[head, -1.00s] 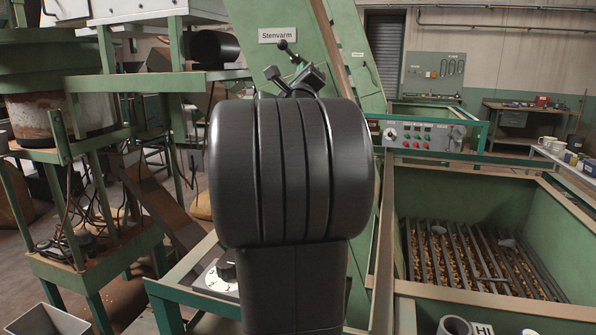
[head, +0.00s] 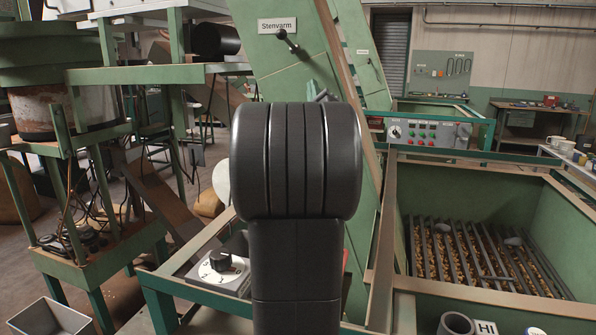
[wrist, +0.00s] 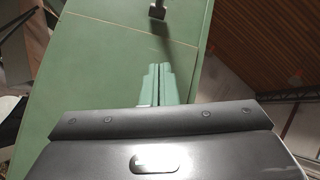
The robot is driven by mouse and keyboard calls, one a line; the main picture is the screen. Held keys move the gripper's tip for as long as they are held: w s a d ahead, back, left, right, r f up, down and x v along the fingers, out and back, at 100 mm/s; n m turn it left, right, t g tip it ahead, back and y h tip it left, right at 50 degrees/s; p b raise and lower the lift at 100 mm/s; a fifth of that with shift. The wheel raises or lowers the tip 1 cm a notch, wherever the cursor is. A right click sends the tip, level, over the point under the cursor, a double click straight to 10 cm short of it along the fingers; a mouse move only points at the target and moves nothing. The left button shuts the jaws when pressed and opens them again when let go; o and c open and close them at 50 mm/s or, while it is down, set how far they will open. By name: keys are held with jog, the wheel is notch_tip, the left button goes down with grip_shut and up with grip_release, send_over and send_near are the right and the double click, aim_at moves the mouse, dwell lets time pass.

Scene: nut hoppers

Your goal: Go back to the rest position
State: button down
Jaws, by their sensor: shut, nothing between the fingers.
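My gripper shows in the wrist view (wrist: 160,84) as two narrow fingers side by side, closed together and empty, in front of a green panel. In the head view it is mostly hidden behind my own dark arm; only a small part shows above the arm. A black lever with a round knob (head: 288,40) sits on the green sloped housing (head: 262,70), under a "Stenvarm" sign (head: 284,25). In the wrist view a dark lever end (wrist: 157,11) shows above the fingers, apart from them.
A dial box (head: 222,268) stands at the lower left of my arm. A control panel (head: 428,133) with buttons is behind at right. A green hopper (head: 540,215) with a bar grate over nuts fills the right. A green frame (head: 100,272) with cables stands left.

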jog(key=b+v, duration=0.1)
jog(key=v, duration=0.4)
jog(key=shift+s, duration=0.1)
jog(key=shift+f+b, duration=0.1)
jog(key=shift+b, duration=0.2)
